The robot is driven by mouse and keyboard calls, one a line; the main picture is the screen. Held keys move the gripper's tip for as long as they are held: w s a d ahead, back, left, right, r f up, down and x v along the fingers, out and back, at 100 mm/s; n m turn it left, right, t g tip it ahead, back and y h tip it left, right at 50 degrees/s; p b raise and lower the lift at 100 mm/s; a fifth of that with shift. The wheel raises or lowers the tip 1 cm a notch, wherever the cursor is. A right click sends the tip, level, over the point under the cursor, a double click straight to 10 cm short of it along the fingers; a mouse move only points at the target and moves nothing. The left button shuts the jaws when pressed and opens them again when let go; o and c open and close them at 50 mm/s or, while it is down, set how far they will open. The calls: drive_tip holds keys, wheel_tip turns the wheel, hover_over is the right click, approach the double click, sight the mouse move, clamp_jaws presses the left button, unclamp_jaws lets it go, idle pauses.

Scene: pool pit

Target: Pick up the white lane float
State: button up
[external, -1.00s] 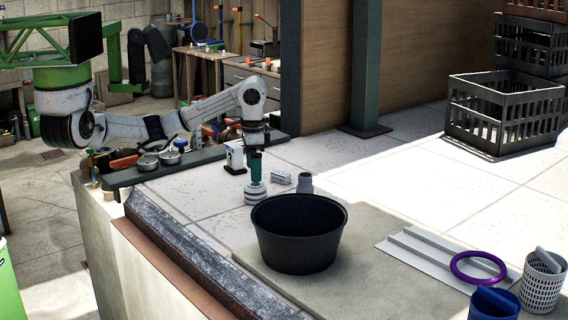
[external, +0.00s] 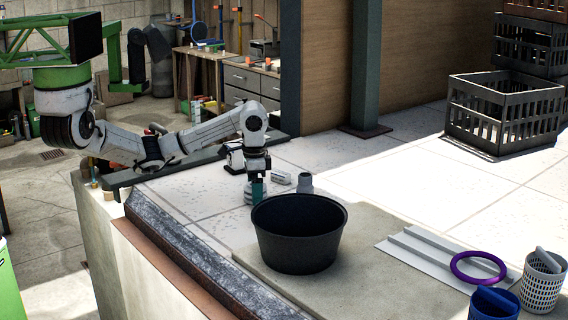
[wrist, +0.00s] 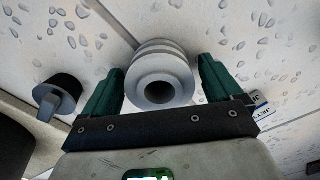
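The white lane float (external: 248,195), a pale ribbed round piece with a hole in its end, stands on the wet-spotted tiles behind the black tub. In the wrist view the float (wrist: 160,80) shows its ribs and dark central hole. My gripper (external: 258,190) is down at the float, its green fingers partly covering it in the external view. In the wrist view my gripper (wrist: 161,66) is open, with one finger on each side of the float. A gap shows between the float and each finger. The lower part of the float is hidden.
The black tub (external: 298,240) stands close in front of the float. A small white block (external: 281,177) and a grey fitting (external: 304,183) lie just right of it. A purple ring (external: 478,268) and baskets are far right. The pit edge runs along the left.

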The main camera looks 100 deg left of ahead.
drive_tip(key=c, duration=0.9)
drive_tip(key=shift+r, duration=0.15)
